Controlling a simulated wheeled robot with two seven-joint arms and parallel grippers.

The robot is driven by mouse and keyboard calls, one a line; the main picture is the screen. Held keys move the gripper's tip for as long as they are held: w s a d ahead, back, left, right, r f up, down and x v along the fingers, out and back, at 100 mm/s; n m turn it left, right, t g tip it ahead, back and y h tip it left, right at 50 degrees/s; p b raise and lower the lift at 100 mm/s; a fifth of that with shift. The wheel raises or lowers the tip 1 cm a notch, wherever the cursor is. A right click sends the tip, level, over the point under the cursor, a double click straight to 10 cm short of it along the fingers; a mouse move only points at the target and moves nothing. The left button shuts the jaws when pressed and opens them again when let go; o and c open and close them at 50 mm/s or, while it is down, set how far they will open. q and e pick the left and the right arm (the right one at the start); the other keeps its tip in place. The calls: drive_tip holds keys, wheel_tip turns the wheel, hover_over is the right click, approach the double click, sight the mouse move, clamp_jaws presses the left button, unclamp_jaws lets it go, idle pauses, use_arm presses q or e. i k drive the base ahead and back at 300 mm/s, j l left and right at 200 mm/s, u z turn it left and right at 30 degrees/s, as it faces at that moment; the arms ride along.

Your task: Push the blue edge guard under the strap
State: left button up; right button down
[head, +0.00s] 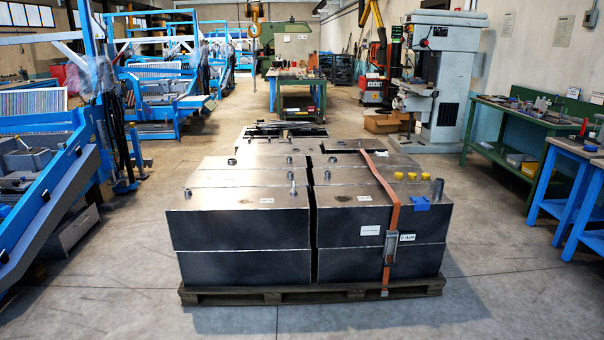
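The blue edge guard (421,203) sits at the top front edge of the right-hand dark metal box, to the right of the strap and apart from it. The orange strap (393,210) runs over the top of the right-hand boxes and down their front face. A metal buckle (390,247) sits on the strap's front run. The strap's lower end reaches the pallet. Neither of my grippers shows in the head view.
The dark metal boxes (240,228) stand stacked on a wooden pallet (230,297), with a narrow gap between left and right stacks. Yellow caps (412,176) and a metal stub (437,188) rise near the guard. The floor (500,290) around the pallet's front and right is clear.

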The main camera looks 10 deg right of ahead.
sight(421, 203)
drive_tip(key=i+z, duration=0.3)
drive_tip(key=i, duration=0.4)
drive_tip(key=i+j+z, duration=0.3)
drive_tip(key=i, duration=0.4)
drive_tip(key=i+l+z, duration=0.1)
drive_tip(key=i+l, duration=0.15)
drive_tip(key=i, duration=0.25)
drive_tip(key=i+l+z, duration=0.1)
drive_tip(key=i+l, duration=0.15)
drive_tip(key=i, duration=0.3)
drive_tip(key=i+l+u, duration=0.25)
drive_tip(key=l, duration=0.35)
drive_tip(key=i+l+u, duration=0.1)
drive_tip(key=i+l, duration=0.2)
drive_tip(key=i+l+u, duration=0.1)
drive_tip(key=l, duration=0.3)
drive_tip(key=i+l+u, duration=0.15)
drive_tip(key=l, duration=0.2)
